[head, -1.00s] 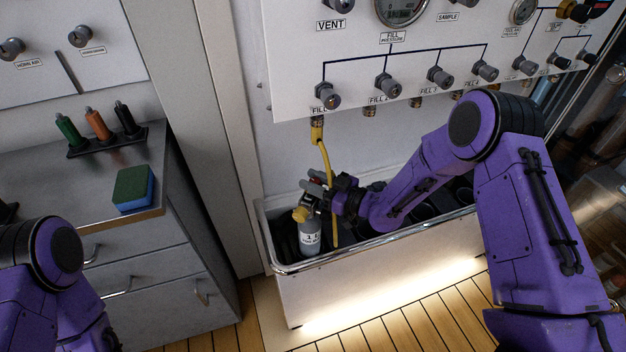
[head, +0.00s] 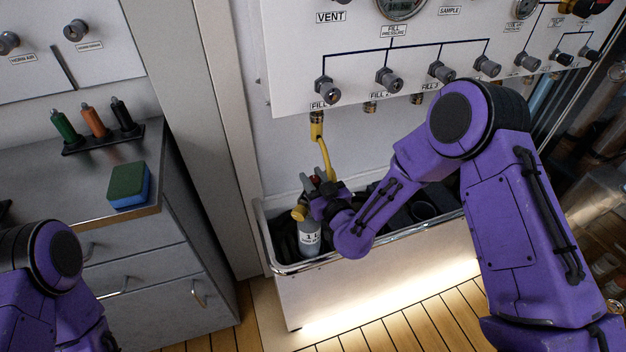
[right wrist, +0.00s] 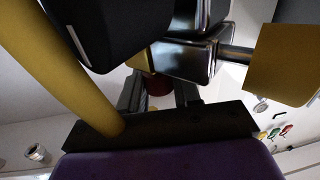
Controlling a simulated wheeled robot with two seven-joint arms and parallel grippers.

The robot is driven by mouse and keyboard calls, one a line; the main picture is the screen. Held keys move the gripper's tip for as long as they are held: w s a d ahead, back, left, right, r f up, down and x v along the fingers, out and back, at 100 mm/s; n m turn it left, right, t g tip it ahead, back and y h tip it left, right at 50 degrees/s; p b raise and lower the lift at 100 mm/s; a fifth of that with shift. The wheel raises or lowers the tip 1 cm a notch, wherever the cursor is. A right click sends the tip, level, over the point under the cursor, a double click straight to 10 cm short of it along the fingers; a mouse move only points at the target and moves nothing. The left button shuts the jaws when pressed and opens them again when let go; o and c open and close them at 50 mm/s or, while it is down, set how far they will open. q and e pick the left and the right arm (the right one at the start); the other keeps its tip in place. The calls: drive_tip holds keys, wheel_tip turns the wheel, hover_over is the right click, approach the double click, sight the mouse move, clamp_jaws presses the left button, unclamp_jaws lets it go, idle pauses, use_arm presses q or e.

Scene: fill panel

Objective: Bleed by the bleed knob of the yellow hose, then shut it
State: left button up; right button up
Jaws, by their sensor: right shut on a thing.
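The yellow hose (head: 327,158) hangs from the leftmost fill fitting under the panel and runs down to the head of a grey bottle (head: 309,238) in the trough. The hose also crosses the left of the right wrist view (right wrist: 55,75). My right gripper (head: 322,200) is at the hose's lower end, beside the bottle top, shut on what looks like the red bleed knob (right wrist: 158,85), mostly hidden by the fingers. A bit of red (head: 315,180) shows above the gripper. A yellow knob (head: 299,213) is on the bottle's left. My left gripper is out of view.
The white trough (head: 385,277) with a metal rim holds dark holders and surrounds the bottle. The fill panel (head: 290,75) with several grey knobs is above. A counter at left carries a green-and-blue sponge (head: 130,185) and a rack of coloured tools (head: 100,138).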

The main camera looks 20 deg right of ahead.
idle(0.3)
drive_tip(key=o, duration=1)
drive_tip(key=s+d+b, duration=0.1)
drive_tip(key=s+b, duration=0.1)
drive_tip(key=s, duration=0.8)
drive_tip(key=shift+s+d, duration=0.2)
drive_tip(key=shift+d, duration=0.15)
